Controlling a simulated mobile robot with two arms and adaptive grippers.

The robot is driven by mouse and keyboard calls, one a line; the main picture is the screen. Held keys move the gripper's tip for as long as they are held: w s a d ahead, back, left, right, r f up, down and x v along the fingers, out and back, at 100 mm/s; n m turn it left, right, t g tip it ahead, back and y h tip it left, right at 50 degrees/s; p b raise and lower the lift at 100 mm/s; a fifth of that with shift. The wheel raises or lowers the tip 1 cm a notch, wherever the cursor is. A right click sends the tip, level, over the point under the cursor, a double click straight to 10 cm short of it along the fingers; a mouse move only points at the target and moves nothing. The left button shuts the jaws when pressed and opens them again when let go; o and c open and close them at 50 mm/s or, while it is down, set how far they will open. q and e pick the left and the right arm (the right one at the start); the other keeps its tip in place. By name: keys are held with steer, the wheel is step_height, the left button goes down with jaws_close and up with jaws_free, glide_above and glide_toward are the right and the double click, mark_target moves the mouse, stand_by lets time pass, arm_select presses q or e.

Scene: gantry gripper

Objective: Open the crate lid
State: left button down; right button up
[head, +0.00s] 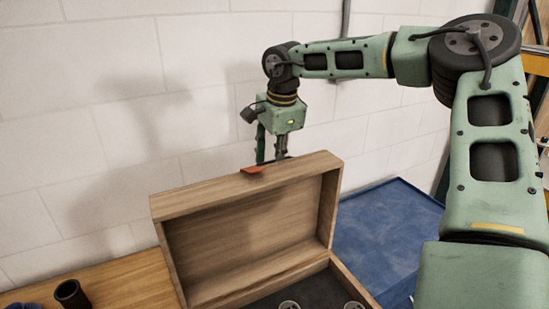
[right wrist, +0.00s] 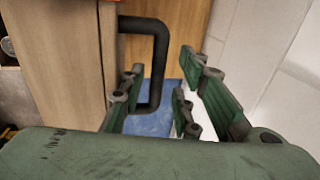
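The wooden crate (head: 352,284) stands at the bottom middle of the head view with its lid (head: 245,240) raised and standing near upright. An orange tab (head: 251,170) sits on the lid's top edge. In the right wrist view the lid (right wrist: 55,60) shows at the left with a black bar handle (right wrist: 158,60) on its face. My right gripper (head: 271,148) is behind the lid's top edge, its tips partly hidden. Its fingers (right wrist: 160,105) are apart, with the handle seen between them; I cannot tell if they touch it. My left gripper is not in view.
Round metal parts (head: 289,304) lie on the crate's dark floor. A black cup (head: 72,295) stands on the wooden table (head: 125,285) at left. A blue surface (head: 385,235) lies right of the crate. A white block wall (head: 100,110) rises close behind.

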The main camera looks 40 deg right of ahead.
step_height(320, 180, up, 12)
steer(key=s, duration=0.2)
steer(key=shift+a+f, duration=0.25)
steer(key=shift+a, duration=0.05)
steer(key=shift+s, duration=0.1)
